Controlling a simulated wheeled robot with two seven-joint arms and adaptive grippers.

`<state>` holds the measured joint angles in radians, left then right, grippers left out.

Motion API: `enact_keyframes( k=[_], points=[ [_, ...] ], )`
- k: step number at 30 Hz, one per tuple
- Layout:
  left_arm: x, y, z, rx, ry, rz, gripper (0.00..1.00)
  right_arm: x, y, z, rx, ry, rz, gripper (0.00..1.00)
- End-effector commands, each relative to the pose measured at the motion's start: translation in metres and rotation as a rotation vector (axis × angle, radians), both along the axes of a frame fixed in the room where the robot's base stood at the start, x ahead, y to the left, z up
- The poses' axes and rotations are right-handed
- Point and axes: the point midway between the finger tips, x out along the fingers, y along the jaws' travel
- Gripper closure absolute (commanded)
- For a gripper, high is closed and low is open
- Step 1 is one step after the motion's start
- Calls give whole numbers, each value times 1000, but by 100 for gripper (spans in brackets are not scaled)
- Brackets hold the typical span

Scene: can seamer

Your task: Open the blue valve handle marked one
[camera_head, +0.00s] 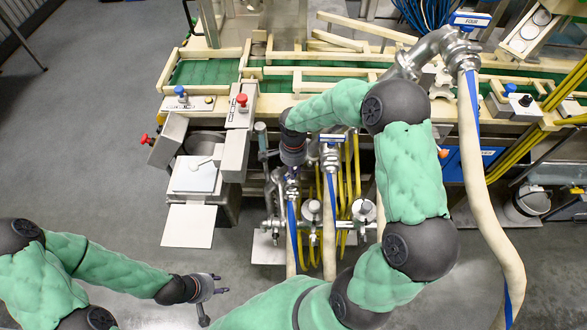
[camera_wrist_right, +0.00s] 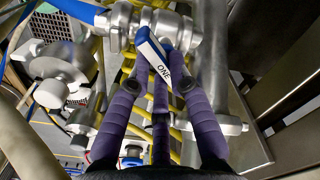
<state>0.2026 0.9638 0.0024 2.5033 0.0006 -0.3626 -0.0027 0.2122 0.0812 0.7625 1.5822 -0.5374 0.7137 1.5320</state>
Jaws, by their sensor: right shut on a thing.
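The blue valve handle with a white label reading ONE (camera_wrist_right: 160,62) shows in the right wrist view, attached to a silver valve (camera_wrist_right: 160,25). The purple fingers of my right gripper (camera_wrist_right: 158,84) are closed around the handle, with the label between them. In the head view my right gripper (camera_head: 277,158) reaches down among the pipes left of the middle, and the handle there is largely hidden by my arm. My left gripper (camera_head: 216,297) is open and empty above the grey floor at the lower left, apart from the machine.
A blue handle marked FOUR (camera_head: 470,19) sits at the upper right with a thick beige hose (camera_head: 484,190) below it. Beige and blue hoses (camera_head: 329,225) and yellow cables crowd beside my right gripper. The floor (camera_head: 90,150) at left is clear.

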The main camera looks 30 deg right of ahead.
Motion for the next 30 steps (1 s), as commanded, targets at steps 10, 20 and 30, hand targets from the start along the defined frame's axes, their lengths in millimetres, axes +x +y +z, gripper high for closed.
enact_keyframes(
  k=[10,20,30],
  points=[
    [0,0,0,0,0,0,60,1,0,1,-1,-2,-1,56],
    [0,0,0,0,0,0,60,1,0,16,-1,-2,-2,56],
    [0,0,0,0,0,0,60,2,0,82,-1,-6,-2,56]
  ],
)
